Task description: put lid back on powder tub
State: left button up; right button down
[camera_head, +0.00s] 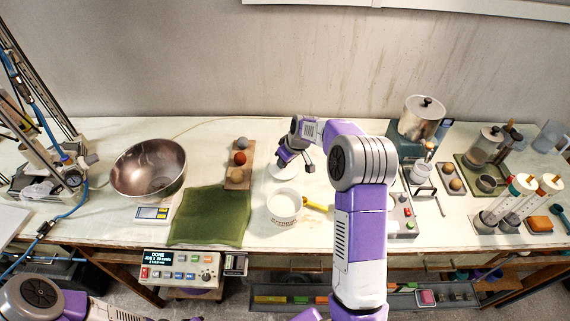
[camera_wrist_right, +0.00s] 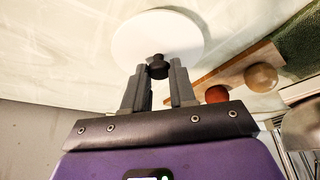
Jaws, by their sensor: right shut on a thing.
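The powder tub (camera_head: 284,206) is a white round open tub, standing near the middle of the bench with pale contents in it. The lid (camera_head: 284,174) is a white disc just behind the tub. It fills the upper middle of the right wrist view (camera_wrist_right: 135,42), with a black knob (camera_wrist_right: 158,66) at its centre. My right gripper (camera_head: 295,162) is shut on this knob; its fingers (camera_wrist_right: 158,72) stand either side of it. I cannot tell whether the lid touches the bench. My left arm shows at the bottom left, but its gripper is not in view.
A yellow-handled scoop (camera_head: 316,206) lies at the tub's right side. A green cloth (camera_head: 212,216), a scale (camera_head: 153,213) and a metal bowl (camera_head: 148,167) are to the left. A wooden board (camera_head: 237,180) with balls stands left of the lid. A control box (camera_head: 402,214) is right.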

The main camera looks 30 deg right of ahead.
aim_at(286, 170)
notch_tip(286, 170, up, 7)
jog(key=shift+r+p, duration=0.1)
jog(key=shift+p, duration=0.35)
jog(key=s+a+r+n+g+y+p, duration=0.1)
jog(key=s+a+r+n+y+p, duration=0.2)
jog(key=s+n+p, duration=0.4)
jog(key=s+a+r+n+g+p, duration=0.25)
jog(key=s+a+n, duration=0.25)
jog(key=s, duration=0.3)
notch_tip(286, 170, down, 6)
jog(key=b, duration=0.5)
jog(key=shift+a+t, duration=0.15)
jog(key=shift+t, duration=0.2)
jog(key=shift+f+b, duration=0.25)
jog(key=shift+b, duration=0.4)
dwell(1.0)
dwell(0.3)
jog(key=shift+c, duration=1.8)
grip_release()
